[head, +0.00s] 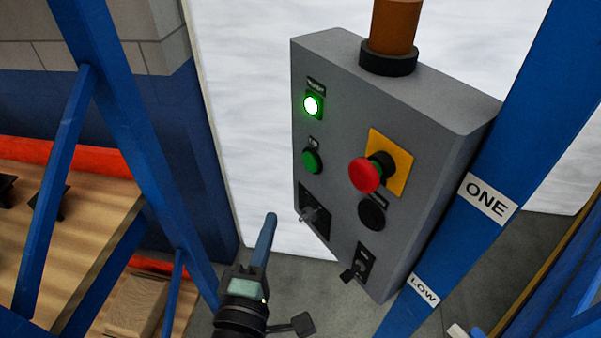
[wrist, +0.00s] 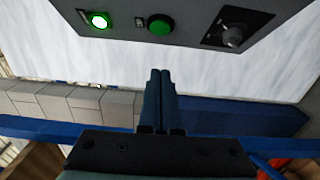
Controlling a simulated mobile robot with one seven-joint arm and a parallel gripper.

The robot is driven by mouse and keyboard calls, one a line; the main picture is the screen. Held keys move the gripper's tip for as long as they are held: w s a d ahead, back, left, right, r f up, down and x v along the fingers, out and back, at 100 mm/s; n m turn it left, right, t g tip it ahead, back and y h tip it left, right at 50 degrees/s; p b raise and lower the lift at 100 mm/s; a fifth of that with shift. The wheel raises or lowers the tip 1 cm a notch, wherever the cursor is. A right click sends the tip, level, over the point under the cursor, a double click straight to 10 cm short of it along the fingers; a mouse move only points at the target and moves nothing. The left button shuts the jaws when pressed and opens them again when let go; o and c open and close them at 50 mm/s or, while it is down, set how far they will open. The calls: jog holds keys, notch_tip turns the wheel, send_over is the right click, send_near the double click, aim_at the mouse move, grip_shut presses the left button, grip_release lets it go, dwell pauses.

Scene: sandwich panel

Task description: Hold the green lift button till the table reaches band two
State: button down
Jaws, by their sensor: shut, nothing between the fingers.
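The grey control box (head: 400,130) carries a dark green push button (head: 311,161), unlit, below a brightly lit green light (head: 312,105). The labels beside both are too small to read. In the wrist view the green button (wrist: 160,25) lies just beyond my fingertips, with the lit green light (wrist: 98,20) to its left. My gripper (head: 271,218) is shut and empty, below and left of the button, apart from the box. The blue post bears the labels ONE (head: 487,200) and LOW (head: 423,290). No band two label shows, and I cannot tell which surface is the lift table.
The box also has a red mushroom button (head: 366,175) on a yellow plate, a black round button (head: 372,212), and two switches (head: 310,215) (head: 355,268). An orange beacon (head: 396,28) stands on top. Blue frame bars (head: 130,150) and wooden boards (head: 60,230) are at left.

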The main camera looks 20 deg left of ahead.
jog(key=p, duration=0.3)
send_near(305, 161)
jog(key=w+a, duration=0.3)
jog(key=a, duration=0.1)
jog(key=shift+w+d+p, duration=0.65)
jog(key=shift+w+d, duration=0.5)
jog(key=shift+w, duration=0.15)
jog(key=shift+r, duration=0.1)
